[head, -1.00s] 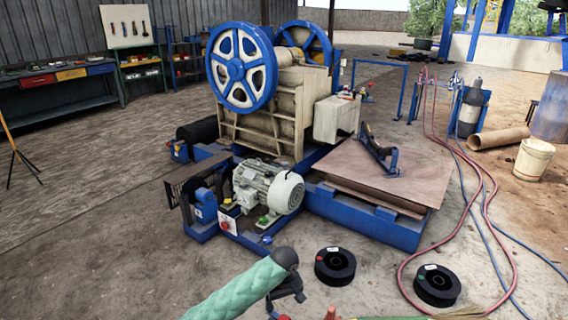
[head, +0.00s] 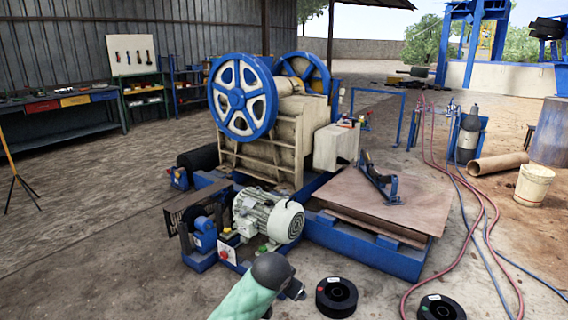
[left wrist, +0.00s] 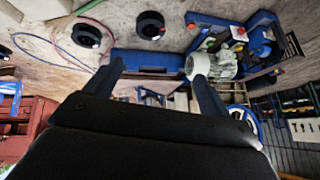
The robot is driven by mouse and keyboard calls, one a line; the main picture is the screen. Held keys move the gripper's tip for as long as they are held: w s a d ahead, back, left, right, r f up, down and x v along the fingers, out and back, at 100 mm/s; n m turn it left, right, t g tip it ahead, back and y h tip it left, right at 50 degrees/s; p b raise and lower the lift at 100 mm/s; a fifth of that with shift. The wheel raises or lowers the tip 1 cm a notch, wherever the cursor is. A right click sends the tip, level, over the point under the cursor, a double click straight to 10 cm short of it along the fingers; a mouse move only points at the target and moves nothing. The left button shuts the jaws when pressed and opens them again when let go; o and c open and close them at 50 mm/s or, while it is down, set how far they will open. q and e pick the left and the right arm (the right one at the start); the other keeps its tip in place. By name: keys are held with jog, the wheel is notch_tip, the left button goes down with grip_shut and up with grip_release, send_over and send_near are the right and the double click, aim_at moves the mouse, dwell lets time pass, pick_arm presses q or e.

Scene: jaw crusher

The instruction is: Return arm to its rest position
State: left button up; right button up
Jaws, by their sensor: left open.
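My left arm, in a green padded sleeve with a dark wrist, comes up from the bottom edge of the head view. My left gripper is mostly hidden behind that wrist there. In the left wrist view my left gripper (left wrist: 158,72) shows two dark fingers spread wide with nothing between them. It hangs in free air in front of the jaw crusher (head: 275,125), touching nothing that I can see. My right gripper is not in view.
The grey motor (head: 266,216) and blue frame (head: 370,250) stand just beyond my arm. Two black spools (head: 336,297) lie on the floor to its right. Red hoses (head: 477,235) run along the right.

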pick_arm(q)
jog(key=s+a+f+n+p, duration=0.1)
jog(key=s+a+n+p, duration=0.1)
jog(key=s+a, duration=0.55)
jog(key=s+a+n+p, duration=0.15)
jog(key=s+a, duration=0.25)
jog(key=s, duration=0.7)
jog(key=s+a+f+g+p, duration=0.1)
jog(key=s+f, duration=0.4)
jog(key=s, duration=0.6)
jog(key=s+a+f+n+g+p, duration=0.1)
jog(key=s+f, duration=0.4)
jog(key=s, duration=0.5)
jog(key=shift+s+a+f+g+p, duration=0.4)
jog(key=shift+a+g+p, duration=0.3)
jog(key=shift+g, duration=0.5)
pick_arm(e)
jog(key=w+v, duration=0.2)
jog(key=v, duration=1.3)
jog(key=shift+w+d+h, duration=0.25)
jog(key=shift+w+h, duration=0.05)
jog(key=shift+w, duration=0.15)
pick_arm(q)
jog(key=shift+d+n, duration=0.1)
jog(key=shift+n, duration=0.25)
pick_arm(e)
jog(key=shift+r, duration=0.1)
